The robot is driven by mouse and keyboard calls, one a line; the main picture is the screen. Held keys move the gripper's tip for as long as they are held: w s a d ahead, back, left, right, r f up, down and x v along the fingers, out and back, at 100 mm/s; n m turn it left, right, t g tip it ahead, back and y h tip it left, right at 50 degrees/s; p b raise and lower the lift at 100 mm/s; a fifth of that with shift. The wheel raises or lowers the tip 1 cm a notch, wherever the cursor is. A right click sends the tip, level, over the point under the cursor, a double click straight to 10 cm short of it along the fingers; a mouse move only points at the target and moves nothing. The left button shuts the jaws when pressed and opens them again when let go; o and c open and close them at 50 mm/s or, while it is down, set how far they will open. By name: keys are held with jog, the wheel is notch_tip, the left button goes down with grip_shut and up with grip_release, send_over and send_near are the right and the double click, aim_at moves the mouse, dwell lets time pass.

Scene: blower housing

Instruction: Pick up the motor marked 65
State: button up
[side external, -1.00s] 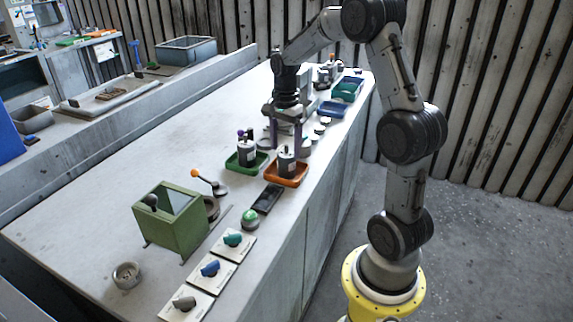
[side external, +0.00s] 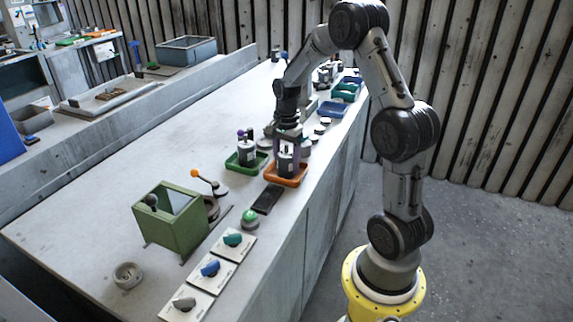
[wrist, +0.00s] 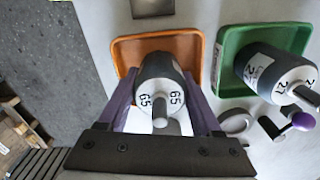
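The motor marked 65 (wrist: 161,92) is a dark cylinder with a white end face and a pale shaft. It stands in the orange tray (wrist: 122,55), which also shows in the side view (side external: 289,183). My gripper (wrist: 160,85) is low over the tray, with its purple fingers on either side of the motor. The fingers look as far apart as before; whether they touch the motor is hard to tell. In the side view, my gripper (side external: 290,160) partly hides the motor.
The green tray (wrist: 224,72) beside it holds another motor, marked 27 (wrist: 272,70). A purple-knobbed part (wrist: 302,121) stands near that motor. A dark flat pad (side external: 267,200) lies in front of the orange tray. A green box (side external: 170,218) and switch plates stand nearer the camera.

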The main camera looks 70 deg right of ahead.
grip_shut()
jog(key=shift+r, duration=0.15)
